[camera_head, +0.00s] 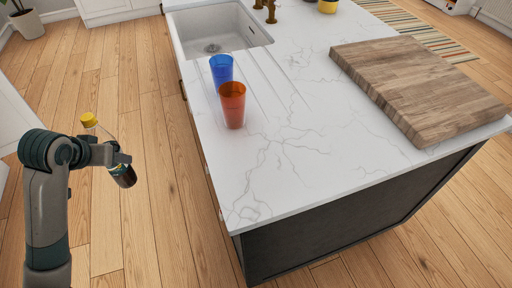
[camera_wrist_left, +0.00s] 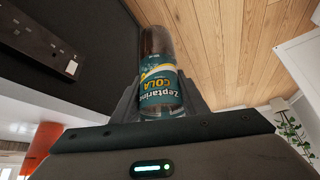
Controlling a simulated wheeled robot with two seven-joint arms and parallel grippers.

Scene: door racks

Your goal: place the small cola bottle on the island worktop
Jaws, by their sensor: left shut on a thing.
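The small cola bottle (camera_head: 122,172) has a yellow cap, dark cola and a teal label. My left gripper (camera_head: 118,156) is shut around its middle and holds it upright but tilted, over the floor to the left of the island. In the left wrist view the bottle (camera_wrist_left: 160,88) shows its "Zeptarino Cola" label between the fingers of my left gripper (camera_wrist_left: 158,104). The island worktop (camera_head: 300,150) is white with grey veins, and the bottle is apart from its left edge. My right gripper is not in view.
On the worktop stand a blue cup (camera_head: 221,70) and an orange cup (camera_head: 232,104) near the left edge, by the sink (camera_head: 215,32). A wooden board (camera_head: 420,85) lies at the right. The front middle of the worktop is clear.

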